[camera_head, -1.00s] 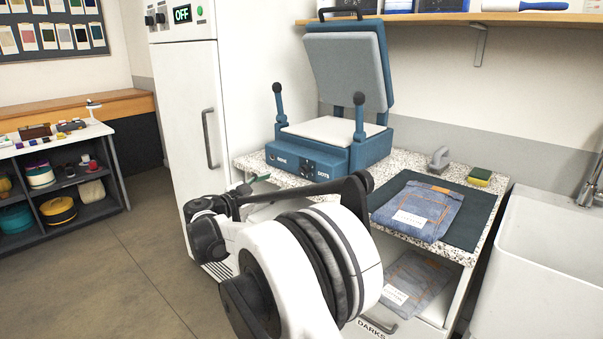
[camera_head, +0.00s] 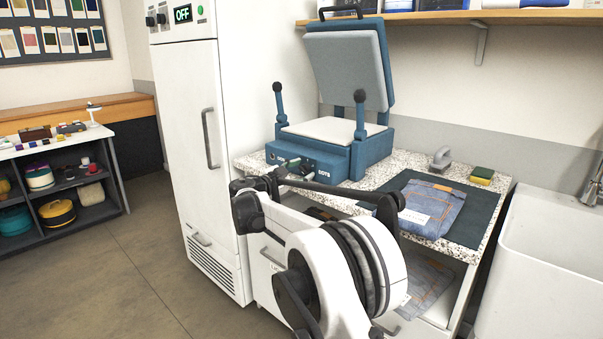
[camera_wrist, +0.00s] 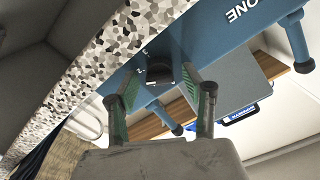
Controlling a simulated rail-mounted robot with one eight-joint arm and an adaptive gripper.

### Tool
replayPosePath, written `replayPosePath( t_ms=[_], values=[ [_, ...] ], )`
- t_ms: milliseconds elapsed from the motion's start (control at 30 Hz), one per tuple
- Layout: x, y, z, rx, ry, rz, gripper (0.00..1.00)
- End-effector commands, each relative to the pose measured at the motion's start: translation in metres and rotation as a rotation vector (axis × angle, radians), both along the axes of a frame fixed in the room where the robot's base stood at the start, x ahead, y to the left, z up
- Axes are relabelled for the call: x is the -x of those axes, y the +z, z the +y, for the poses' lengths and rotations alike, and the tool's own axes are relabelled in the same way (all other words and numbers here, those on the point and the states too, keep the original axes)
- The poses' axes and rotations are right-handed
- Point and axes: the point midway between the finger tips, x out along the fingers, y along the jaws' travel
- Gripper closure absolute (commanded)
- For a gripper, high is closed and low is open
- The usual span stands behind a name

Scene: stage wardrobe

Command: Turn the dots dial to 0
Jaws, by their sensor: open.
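The blue heat press (camera_head: 335,155) stands open on the speckled counter, with dials and labels on its front panel. In the wrist view, a round dark dial (camera_wrist: 159,72) with small white marks beside it sits on the blue panel (camera_wrist: 215,35). My gripper (camera_wrist: 160,78) is open, its two green-sided fingers on either side of this dial; contact cannot be told. In the head view my gripper (camera_head: 299,170) is at the press's front panel. The dial's name and setting cannot be read; part of the word ending in "ONE" shows farther along the panel.
The speckled counter (camera_head: 408,165) runs below the press. Jeans (camera_head: 435,208) lie on a dark mat at right, near a sponge (camera_head: 482,174) and a grey handled object (camera_head: 441,157). Two levers flank the press. A white cabinet (camera_head: 190,120) stands left, a sink (camera_head: 545,250) right.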

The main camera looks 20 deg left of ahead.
Motion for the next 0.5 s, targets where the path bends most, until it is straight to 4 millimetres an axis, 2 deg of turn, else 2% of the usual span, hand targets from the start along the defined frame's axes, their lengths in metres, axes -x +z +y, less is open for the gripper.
replayPosePath(
  t_ms=[267, 500],
  values=[
    [-0.0011, 0.0003, -0.0004, 0.0, 0.0, 0.0, 0.55],
    [-0.0009, 0.0002, -0.0002, 0.0, 0.0, 0.0, 0.86]
  ],
)
